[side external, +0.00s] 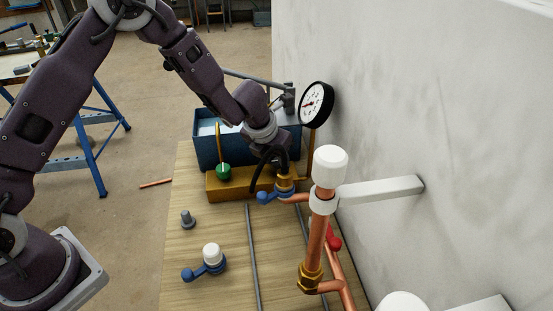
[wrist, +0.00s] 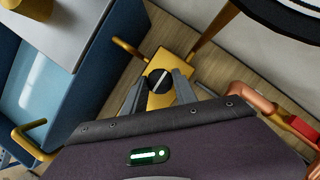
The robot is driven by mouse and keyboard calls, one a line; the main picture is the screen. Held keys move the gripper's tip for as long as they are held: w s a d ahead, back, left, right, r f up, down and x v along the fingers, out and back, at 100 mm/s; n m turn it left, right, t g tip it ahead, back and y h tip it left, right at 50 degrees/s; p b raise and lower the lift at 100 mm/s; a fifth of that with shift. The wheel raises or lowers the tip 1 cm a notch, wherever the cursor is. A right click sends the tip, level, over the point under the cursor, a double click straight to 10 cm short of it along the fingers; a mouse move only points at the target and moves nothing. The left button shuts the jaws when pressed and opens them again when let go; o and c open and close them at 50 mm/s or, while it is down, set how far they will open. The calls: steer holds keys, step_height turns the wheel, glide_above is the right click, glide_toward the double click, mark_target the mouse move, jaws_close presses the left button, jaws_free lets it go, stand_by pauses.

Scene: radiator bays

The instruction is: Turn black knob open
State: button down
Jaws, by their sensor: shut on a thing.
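The black knob (wrist: 159,80) shows in the wrist view as a round black cap with a pale line across it, in front of a yellow block (wrist: 181,66). My gripper (wrist: 159,88) has its two grey fingers on either side of the knob and is shut on it. In the side external view my gripper (side external: 277,172) points down beside the yellow block (side external: 228,184), near a brass valve with a blue lever (side external: 266,197). The knob is hidden there by the gripper.
A blue toolbox (side external: 206,150) stands behind the block. A pressure gauge (side external: 316,105) is close to the wall (side external: 450,120). A copper pipe with a white cap (side external: 329,166) rises at the right. A white-topped blue-lever valve (side external: 211,254) and a grey bolt (side external: 187,219) are on the board.

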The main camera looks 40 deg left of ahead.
steer(key=c, duration=1)
jaws_free()
